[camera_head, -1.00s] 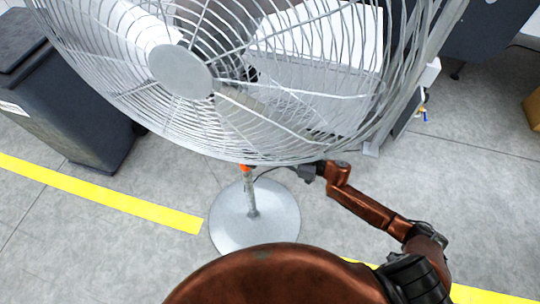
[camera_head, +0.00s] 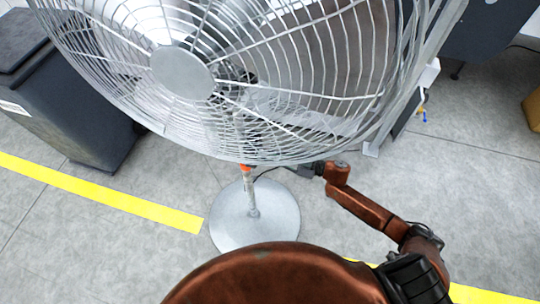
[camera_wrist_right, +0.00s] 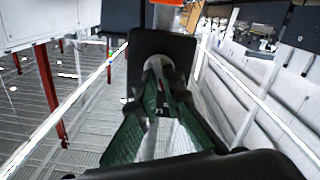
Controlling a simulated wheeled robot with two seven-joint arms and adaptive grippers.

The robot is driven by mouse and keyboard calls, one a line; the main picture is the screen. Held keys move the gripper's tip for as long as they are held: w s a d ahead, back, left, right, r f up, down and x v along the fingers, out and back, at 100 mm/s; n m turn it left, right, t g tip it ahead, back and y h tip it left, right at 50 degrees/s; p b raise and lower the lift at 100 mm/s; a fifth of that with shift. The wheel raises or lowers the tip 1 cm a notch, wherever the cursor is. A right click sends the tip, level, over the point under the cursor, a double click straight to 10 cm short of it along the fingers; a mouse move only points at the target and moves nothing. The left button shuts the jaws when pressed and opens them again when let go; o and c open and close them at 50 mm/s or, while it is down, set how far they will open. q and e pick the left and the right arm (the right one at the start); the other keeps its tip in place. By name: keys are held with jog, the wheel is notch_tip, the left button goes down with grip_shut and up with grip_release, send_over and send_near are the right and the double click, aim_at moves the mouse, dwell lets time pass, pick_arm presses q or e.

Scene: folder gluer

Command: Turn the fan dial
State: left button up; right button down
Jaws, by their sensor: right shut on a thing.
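The fan (camera_head: 182,73) with its wire cage fills the upper head view, on a pole above a round grey base (camera_head: 255,215). In the right wrist view, a black control box (camera_wrist_right: 180,45) on the fan pole faces my right gripper and carries the pale fan dial (camera_wrist_right: 154,64). My right gripper (camera_wrist_right: 160,92), with green finger pads, is closed around the dial. In the head view my right gripper (camera_head: 308,169) is small beneath the cage's lower edge, and the dial cannot be made out. My left gripper is not in view.
An orange collar (camera_head: 246,167) sits on the pole under the cage. A dark bin (camera_head: 65,105) stands at the left. Yellow floor tape (camera_head: 100,195) crosses the grey floor. The floor right of the fan base is mostly clear.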

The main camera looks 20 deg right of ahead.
jog(key=shift+f+n, duration=0.1)
jog(key=shift+n, duration=2.1)
jog(key=c, duration=2.1)
grip_release()
jog(key=shift+s, duration=0.1)
jog(key=v, duration=1.2)
